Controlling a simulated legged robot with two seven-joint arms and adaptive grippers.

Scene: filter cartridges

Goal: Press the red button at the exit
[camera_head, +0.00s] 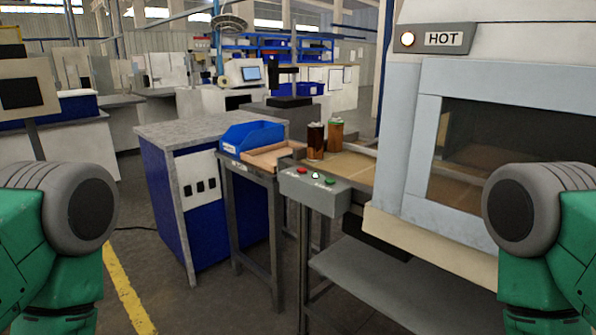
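The red button (302,170) sits on top of a grey control box (315,192) at the front end of the conveyor, beside the machine. A white button (316,176) and a green button (330,182) stand in a row to its right. Parts of my two green and grey arms show at the left and right edges of the head view, apart from the box. Neither gripper is visible.
Two filter cartridges, one dark (316,142) and one amber (336,134), stand on the conveyor behind the box. A blue bin (252,138) rests on a side stand to the left. The machine with a HOT sign (443,39) and lit lamp fills the right. Floor is open at front left.

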